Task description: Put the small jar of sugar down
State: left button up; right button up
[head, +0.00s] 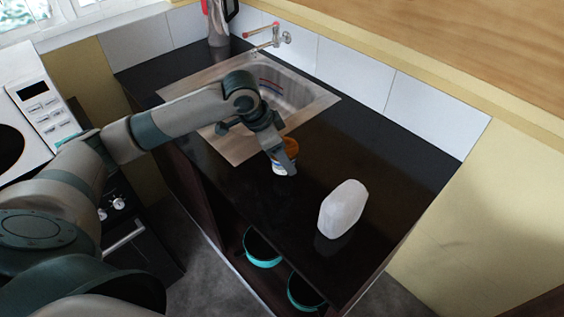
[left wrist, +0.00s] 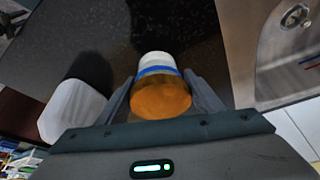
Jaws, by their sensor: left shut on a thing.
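The small jar of sugar (head: 289,147) has an orange-brown top and a white body with a blue band. My left gripper (head: 282,165) is shut on it over the black counter (head: 365,160), in front of the sink. In the left wrist view the jar (left wrist: 161,97) sits between the two fingers of my left gripper (left wrist: 160,85). I cannot tell whether the jar's base touches the counter. My right gripper is not in view.
A white rounded container (head: 342,208) stands on the counter to the right of the jar. The steel sink (head: 225,146) and tap (head: 268,38) are behind. A kettle-like vessel (head: 217,25) is at the far left corner. Teal-rimmed pots (head: 262,263) sit on the shelf below.

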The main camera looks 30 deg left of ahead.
pick_arm(q)
jog(key=shift+a+f+p, duration=0.1)
jog(key=shift+f+p, duration=0.25)
jog(key=shift+f, duration=1.35)
jog(key=o, duration=1.1)
jog(key=shift+o, duration=0.2)
jog(key=shift+s+a+r, duration=0.15)
jog(key=shift+r, duration=0.45)
jog(key=b+v, duration=0.2)
jog(key=v, duration=0.8)
jog(key=shift+s+r, duration=0.15)
jog(key=shift+r, duration=0.25)
